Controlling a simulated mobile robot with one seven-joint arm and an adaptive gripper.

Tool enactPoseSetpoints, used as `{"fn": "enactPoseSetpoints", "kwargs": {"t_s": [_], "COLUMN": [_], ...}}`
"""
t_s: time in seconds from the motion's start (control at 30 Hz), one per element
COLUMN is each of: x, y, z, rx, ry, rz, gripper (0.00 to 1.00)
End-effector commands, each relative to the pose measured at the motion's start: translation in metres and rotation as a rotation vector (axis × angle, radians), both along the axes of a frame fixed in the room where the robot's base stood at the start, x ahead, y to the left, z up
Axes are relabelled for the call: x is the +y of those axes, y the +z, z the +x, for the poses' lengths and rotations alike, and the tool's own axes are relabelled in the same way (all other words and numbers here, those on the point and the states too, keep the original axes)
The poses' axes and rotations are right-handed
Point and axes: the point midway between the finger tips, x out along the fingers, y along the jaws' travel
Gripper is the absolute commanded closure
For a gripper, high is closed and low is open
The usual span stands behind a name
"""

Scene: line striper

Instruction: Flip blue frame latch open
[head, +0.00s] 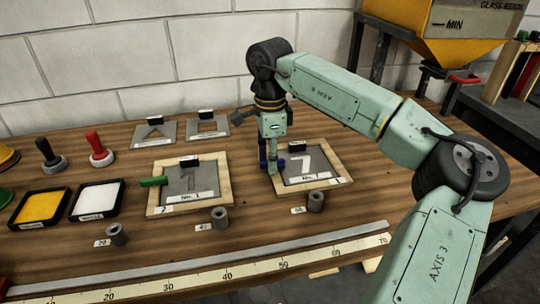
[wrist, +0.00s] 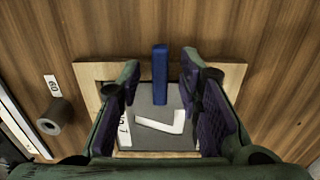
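The blue latch (wrist: 160,74) shows in the wrist view as an upright blue bar. It crosses the wooden border of the right-hand frame (wrist: 235,78) and reaches over the edge of its grey plate. My gripper (head: 272,166) is over the left side of this frame in the head view, pointing down. In the wrist view its two fingers are spread on either side of the latch, with gaps to both. Nothing is held. In the head view the fingers largely hide the latch.
A second wooden frame with a green latch (head: 153,181) lies to the left. Grey cylinders (head: 315,201) stand along the near side, by a long ruler (head: 225,273). Two stencil plates (head: 155,134) lie behind. Trays of yellow (head: 38,206) and white (head: 97,197) material are further left.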

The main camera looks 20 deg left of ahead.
Motion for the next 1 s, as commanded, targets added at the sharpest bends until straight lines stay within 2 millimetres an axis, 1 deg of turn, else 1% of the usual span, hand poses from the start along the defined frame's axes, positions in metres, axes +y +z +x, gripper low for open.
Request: {"fn": "enactPoseSetpoints", "kwargs": {"t_s": [0.1,0.13,0.6,1.0], "x": [0.0001,0.0001,0.0001,0.0001], "y": [0.0000,0.0001,0.0005,0.0003], "z": [-0.0001,-0.0001,-0.0002,-0.0002], "rx": [0.000,0.000,0.000,0.001], "ry": [0.000,0.000,0.001,-0.008], "rz": [0.000,0.000,0.000,-0.001], "gripper": [0.68,0.69,1.00,1.00]}}
